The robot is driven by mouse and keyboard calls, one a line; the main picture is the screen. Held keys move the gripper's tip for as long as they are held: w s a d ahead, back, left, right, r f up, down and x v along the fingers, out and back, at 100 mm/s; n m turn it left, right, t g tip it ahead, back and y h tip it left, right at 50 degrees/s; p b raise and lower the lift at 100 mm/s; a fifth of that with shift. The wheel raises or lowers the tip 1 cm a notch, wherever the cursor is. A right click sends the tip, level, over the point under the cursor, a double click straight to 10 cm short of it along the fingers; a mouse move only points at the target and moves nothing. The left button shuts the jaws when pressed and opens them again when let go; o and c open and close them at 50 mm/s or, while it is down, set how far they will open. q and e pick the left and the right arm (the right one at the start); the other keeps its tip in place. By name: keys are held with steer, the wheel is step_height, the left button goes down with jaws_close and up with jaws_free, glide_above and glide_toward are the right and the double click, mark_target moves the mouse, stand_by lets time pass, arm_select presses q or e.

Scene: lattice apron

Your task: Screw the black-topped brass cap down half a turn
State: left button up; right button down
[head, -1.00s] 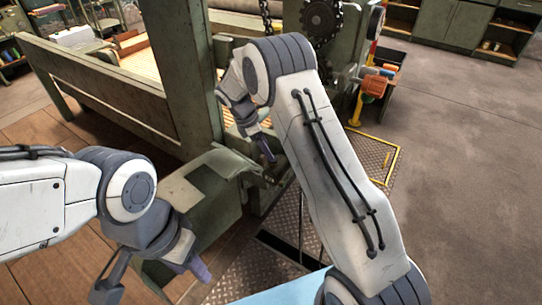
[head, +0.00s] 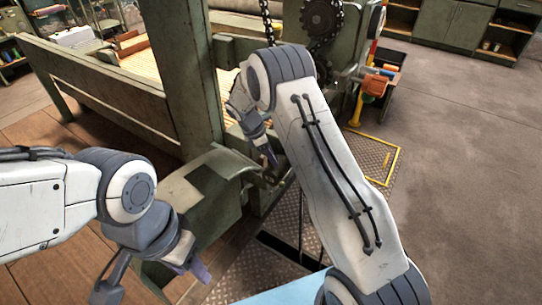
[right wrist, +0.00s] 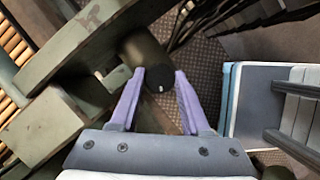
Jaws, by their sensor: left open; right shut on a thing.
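The cap shows in the right wrist view as a dark, round-ended cylinder (right wrist: 148,62) with a small white mark near its lower edge. My right gripper (right wrist: 160,78) has its two purple fingers shut on it, one on each side. Its brass part cannot be made out. In the head view my right gripper (head: 270,155) points down beside the green machine frame, and the cap cannot be made out there. My left gripper (head: 192,268) is open at the lower left, over the floor and away from the cap.
A green post (head: 190,85) and a curved green metal guard (head: 215,172) stand close to my right gripper. A chain and sprocket (head: 322,18) hang behind my right arm. Metal tread plate (head: 250,275) lies below.

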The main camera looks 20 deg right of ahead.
steer(key=shift+r+m+g+p, duration=0.15)
steer(key=shift+m+g+p, duration=0.35)
steer(key=shift+m+p, duration=0.65)
steer(key=m+g, duration=0.1)
steer(key=m, duration=0.2)
steer(key=shift+w+p, duration=0.1)
steer(key=shift+p, duration=0.2)
steer(key=m+y, duration=0.1)
steer(key=m, duration=0.1)
steer(key=shift+w+m+g, duration=0.1)
steer(key=shift+m+g, duration=0.25)
steer(key=shift+g, duration=0.05)
steer(key=shift+d+m+g+y, duration=0.1)
steer(key=shift+m+g+y, duration=0.25)
steer(key=shift+m, duration=0.7)
steer(key=shift+d+m+g+y, duration=0.15)
steer(key=shift+m+y, duration=0.3)
steer(key=shift+m, duration=0.6)
steer(key=shift+a, duration=0.1)
steer(key=shift+c, duration=1.9)
jaws_free()
